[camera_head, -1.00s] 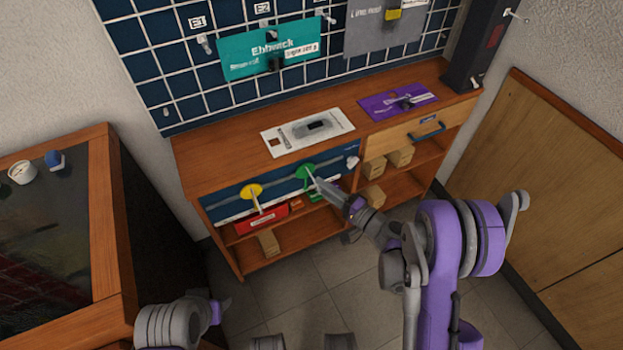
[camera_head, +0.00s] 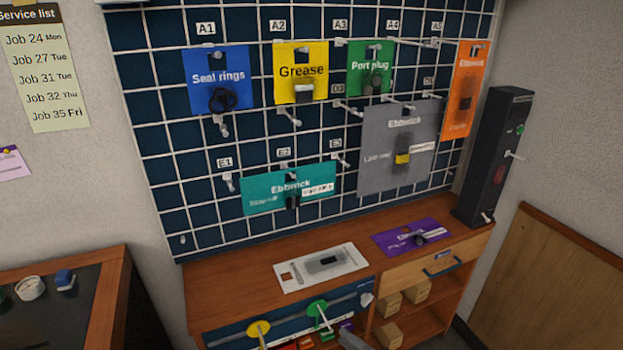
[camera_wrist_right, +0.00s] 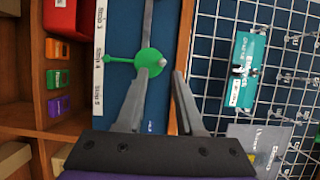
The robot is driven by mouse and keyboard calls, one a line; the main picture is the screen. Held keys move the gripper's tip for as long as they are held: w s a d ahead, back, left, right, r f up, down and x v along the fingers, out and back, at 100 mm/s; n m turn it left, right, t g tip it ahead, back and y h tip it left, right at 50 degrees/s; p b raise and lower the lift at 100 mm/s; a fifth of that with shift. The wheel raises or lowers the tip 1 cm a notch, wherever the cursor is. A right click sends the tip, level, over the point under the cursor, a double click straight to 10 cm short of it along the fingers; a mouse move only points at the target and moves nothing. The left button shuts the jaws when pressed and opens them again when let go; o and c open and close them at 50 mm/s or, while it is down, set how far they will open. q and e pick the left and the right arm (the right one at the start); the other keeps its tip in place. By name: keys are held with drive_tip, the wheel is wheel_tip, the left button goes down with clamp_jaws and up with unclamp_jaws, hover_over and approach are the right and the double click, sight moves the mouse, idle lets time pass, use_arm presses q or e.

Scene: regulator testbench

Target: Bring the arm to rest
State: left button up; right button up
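My right gripper (camera_wrist_right: 161,76) is open in the right wrist view, with nothing between its two grey fingers. Its left fingertip overlaps a green disc (camera_wrist_right: 149,62) on the blue front panel; I cannot tell whether they touch. Only a grey piece of my right gripper (camera_head: 354,342) shows at the bottom edge there. My left gripper is out of view.
The wooden bench (camera_head: 230,283) holds a white card (camera_head: 320,268) and a purple card (camera_head: 410,237). Behind it, a grid board carries hooks and coloured cards. A dark upright box (camera_head: 494,160) stands at the bench's right end.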

drive_tip(key=s+a+r+n+g+h, duration=0.3)
drive_tip(key=s+n+g+h, duration=0.3)
drive_tip(key=s, duration=0.5)
drive_tip(key=s+d+r+n+g+h, duration=0.1)
drive_tip(key=s+d+n+h, duration=0.2)
drive_tip(key=s, duration=0.5)
drive_tip(key=s+d+r+g+h, duration=0.1)
drive_tip(key=s+d+h, duration=0.2)
drive_tip(key=s+d, duration=0.35)
use_arm(q)
wheel_tip(320, 180, up, 20)
drive_tip(key=w+p, duration=0.2)
drive_tip(key=p, duration=1.5)
drive_tip(key=shift+t+p, duration=0.3)
drive_tip(key=shift+t, duration=0.1)
use_arm(e)
wheel_tip(320, 180, up, 19)
drive_tip(key=w, duration=0.1)
drive_tip(key=shift+w+a, duration=0.35)
drive_tip(key=shift+a, duration=0.1)
use_arm(q)
drive_tip(key=shift+s+f, duration=0.1)
drive_tip(key=shift+s, duration=0.1)
use_arm(e)
drive_tip(key=shift+s, duration=0.15)
use_arm(q)
drive_tip(key=shift+w, duration=0.1)
